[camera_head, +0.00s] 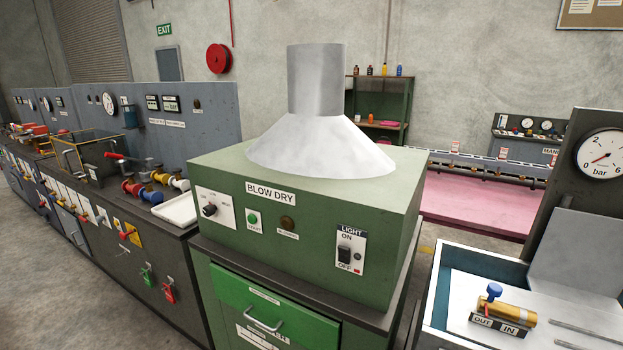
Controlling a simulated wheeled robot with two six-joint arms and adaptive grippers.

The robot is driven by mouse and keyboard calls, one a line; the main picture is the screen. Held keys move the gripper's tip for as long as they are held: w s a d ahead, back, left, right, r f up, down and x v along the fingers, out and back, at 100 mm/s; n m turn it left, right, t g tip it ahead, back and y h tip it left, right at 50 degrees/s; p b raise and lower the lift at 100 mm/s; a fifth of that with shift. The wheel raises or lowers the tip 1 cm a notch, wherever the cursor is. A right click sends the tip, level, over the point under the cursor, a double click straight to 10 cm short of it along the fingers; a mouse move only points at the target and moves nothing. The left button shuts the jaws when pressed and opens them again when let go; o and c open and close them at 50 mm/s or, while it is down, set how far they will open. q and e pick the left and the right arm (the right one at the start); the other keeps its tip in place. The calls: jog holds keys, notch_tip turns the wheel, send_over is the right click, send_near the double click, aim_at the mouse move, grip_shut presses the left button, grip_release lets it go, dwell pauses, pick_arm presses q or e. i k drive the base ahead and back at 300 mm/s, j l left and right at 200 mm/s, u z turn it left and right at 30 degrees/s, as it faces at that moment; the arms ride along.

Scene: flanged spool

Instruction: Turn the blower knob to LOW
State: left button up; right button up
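The blower knob (209,210) is a small black knob on a white label plate on the front of the green BLOW DRY box (310,225), at its left end. The plate has small printing around the knob, too small to read surely, and I cannot tell which mark the knob points at. A green START button (253,219) and a dark brownish lamp (287,223) sit to the right of the knob. Neither of my grippers shows in the head view, and nothing touches the knob.
A LIGHT switch (344,254) is on the box's right. A green drawer (270,312) with a metal handle is below. A grey hood (318,140) stands on top. A bench with valves (140,190) runs left; a blue-rimmed tray (436,285) stands right. The space before the knob is clear.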

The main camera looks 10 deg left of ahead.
aim_at(209, 210)
jog(key=i+j+z, duration=0.25)
jog(key=j, duration=1.35)
jog(key=j+z, duration=0.3)
jog(key=j, duration=1.25)
jog(key=j+z, duration=0.25)
jog(key=j, duration=1.4)
